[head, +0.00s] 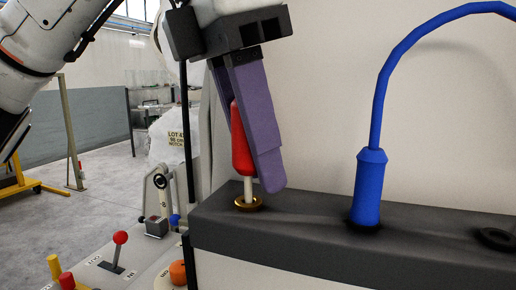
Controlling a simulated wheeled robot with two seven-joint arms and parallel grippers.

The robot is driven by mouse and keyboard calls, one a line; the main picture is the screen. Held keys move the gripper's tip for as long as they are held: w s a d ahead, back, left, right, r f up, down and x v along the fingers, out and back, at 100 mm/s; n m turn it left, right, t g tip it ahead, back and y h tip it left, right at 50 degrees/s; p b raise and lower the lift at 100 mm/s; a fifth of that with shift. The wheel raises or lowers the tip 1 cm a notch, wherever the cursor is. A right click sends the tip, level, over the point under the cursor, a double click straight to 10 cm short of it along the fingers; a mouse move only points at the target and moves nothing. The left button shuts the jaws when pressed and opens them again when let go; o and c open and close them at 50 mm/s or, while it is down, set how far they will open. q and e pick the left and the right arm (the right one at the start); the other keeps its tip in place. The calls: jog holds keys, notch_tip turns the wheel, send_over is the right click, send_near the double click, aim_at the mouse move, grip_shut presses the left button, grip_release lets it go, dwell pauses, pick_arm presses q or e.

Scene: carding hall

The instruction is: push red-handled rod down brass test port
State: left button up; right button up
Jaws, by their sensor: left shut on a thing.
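The red-handled rod (242,150) stands nearly upright in the head view. Its pale shaft goes into the brass test port (249,203), a ring on top of the dark grey block (300,232). A short length of shaft shows between the red handle and the ring. My left gripper (256,160) is shut on the red handle from above, with its purple fingers on either side. The near finger hides part of the handle, and its tip hangs just above the block. How deep the shaft sits inside the port is hidden. My right gripper is not in view.
A blue plug with a curved blue hose (368,185) stands in the block to the right. An empty dark ring (496,239) is at the far right. A control panel with a red-knobbed lever (119,245) and coloured knobs lies at lower left. A pale wall rises behind the block.

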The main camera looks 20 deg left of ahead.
aim_at(232, 204)
pick_arm(q)
jog(key=shift+f, duration=0.25)
jog(key=o, duration=1.1)
jog(key=p+v, duration=0.3)
jog(key=v, duration=0.7)
jog(key=shift+r, duration=0.15)
